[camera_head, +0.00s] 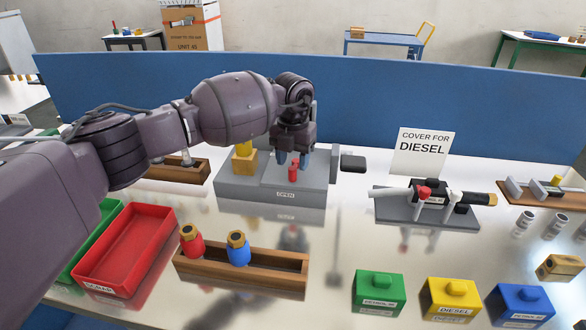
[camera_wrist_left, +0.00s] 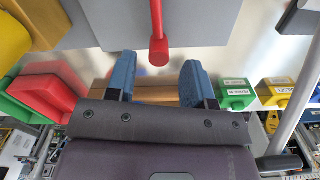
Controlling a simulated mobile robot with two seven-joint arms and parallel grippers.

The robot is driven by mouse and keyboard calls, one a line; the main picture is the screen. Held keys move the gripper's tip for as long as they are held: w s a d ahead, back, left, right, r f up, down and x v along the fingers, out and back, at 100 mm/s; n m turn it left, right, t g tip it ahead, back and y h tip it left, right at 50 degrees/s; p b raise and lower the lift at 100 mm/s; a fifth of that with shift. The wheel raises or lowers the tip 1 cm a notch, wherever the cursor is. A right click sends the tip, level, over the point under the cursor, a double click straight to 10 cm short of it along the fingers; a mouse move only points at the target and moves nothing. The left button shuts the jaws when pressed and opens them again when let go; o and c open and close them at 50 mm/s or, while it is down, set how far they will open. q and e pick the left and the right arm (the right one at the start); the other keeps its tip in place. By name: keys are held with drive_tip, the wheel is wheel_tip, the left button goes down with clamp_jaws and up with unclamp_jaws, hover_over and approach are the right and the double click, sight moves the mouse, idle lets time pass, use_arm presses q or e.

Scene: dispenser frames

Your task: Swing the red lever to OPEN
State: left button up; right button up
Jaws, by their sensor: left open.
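The red lever (camera_head: 293,172) is on the grey dispenser base (camera_head: 232,189), just behind the OPEN label (camera_head: 285,195) on its front face. My left gripper (camera_head: 293,159) points down over the base, its blue fingers apart and empty, close above and behind the lever's visible end. In the left wrist view the lever (camera_wrist_left: 157,28) reaches down from the top edge. Its rounded end lies centred before the gap between the two fingers (camera_wrist_left: 159,78); I cannot tell whether they touch it. The lever's pivot is hidden by my gripper. My right gripper is not in view.
A yellow part on a brass block (camera_head: 243,160) stands on the base's left. A wooden rack (camera_head: 275,278) with red and blue bottles, a red tray (camera_head: 125,255) and coloured blocks (camera_head: 450,298) are nearer. A blue partition (camera_head: 400,100) stands behind. The table's centre is clear.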

sight(293, 168)
use_arm(q)
wheel_tip(293, 168, up, 7)
idle(0.3)
